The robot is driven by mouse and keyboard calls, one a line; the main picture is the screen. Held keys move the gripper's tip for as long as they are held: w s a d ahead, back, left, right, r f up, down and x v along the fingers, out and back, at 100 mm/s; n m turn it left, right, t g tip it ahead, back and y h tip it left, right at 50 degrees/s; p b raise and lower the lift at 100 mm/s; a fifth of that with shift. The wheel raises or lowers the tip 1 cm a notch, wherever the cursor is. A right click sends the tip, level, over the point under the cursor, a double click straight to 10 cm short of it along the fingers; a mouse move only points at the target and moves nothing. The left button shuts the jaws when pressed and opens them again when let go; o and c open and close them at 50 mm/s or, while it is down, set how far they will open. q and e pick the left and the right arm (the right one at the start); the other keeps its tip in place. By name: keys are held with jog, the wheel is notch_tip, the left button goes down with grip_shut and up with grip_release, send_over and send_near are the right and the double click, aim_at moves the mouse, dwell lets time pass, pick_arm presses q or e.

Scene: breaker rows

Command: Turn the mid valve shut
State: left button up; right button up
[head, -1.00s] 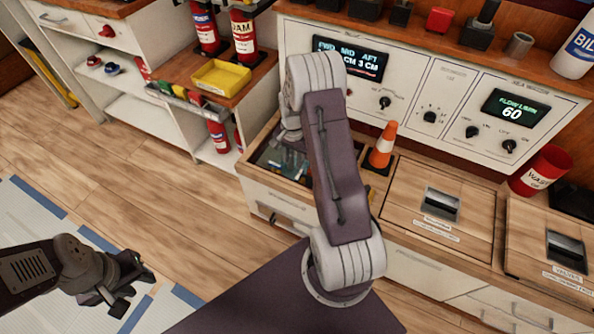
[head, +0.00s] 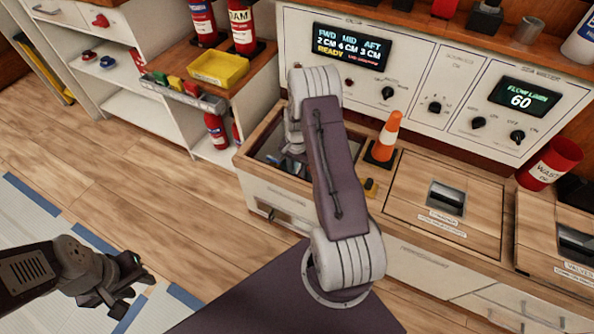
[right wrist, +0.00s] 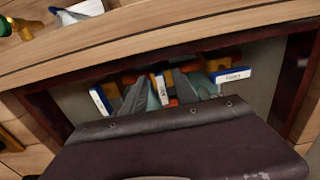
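The open compartment (head: 262,147) in the counter shows in the head view, partly hidden by my right arm. In the right wrist view several orange-yellow fittings sit in it, with a left tag (right wrist: 101,101), a middle tag (right wrist: 161,89) and a right tag (right wrist: 231,75). Only the right tag's lettering shows, and it is too small to read. My right gripper (right wrist: 168,92) points into the compartment, its grey fingers apart on either side of the middle tag. Whether they touch anything is unclear. My left gripper (head: 130,280) is open and empty above the floor at left.
A display (head: 350,45) reads FWD 2 CM, MID 4 CM, AFT 3 CM, READY. Closed hatches (head: 445,197) lie further right. A yellow tray (head: 219,69) stands behind left.

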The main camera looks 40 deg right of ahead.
grip_shut()
jog(key=shift+r, duration=0.1)
jog(key=n+p, duration=0.3)
jog(key=shift+s+d+r, duration=0.1)
jog(key=shift+s+r, duration=0.05)
jog(key=shift+s, duration=0.1)
jog(key=n+p, duration=0.1)
jog(key=n, duration=0.1)
jog(key=n+p, duration=0.1)
jog(key=n, duration=0.1)
jog(key=shift+s+d+p, duration=0.15)
jog(key=shift+d+p, duration=0.05)
jog(key=shift+p, duration=0.15)
jog(key=n+p, duration=0.1)
jog(key=n, duration=0.1)
jog(key=n+p, duration=0.1)
jog(key=n, duration=0.2)
jog(key=shift+d, duration=0.4)
jog(key=n, duration=0.2)
jog(key=n+p, duration=0.1)
jog(key=n, duration=0.2)
jog(key=shift+d+f+n, duration=0.2)
jog(key=shift+d+n, duration=0.15)
jog(key=shift+n, duration=0.05)
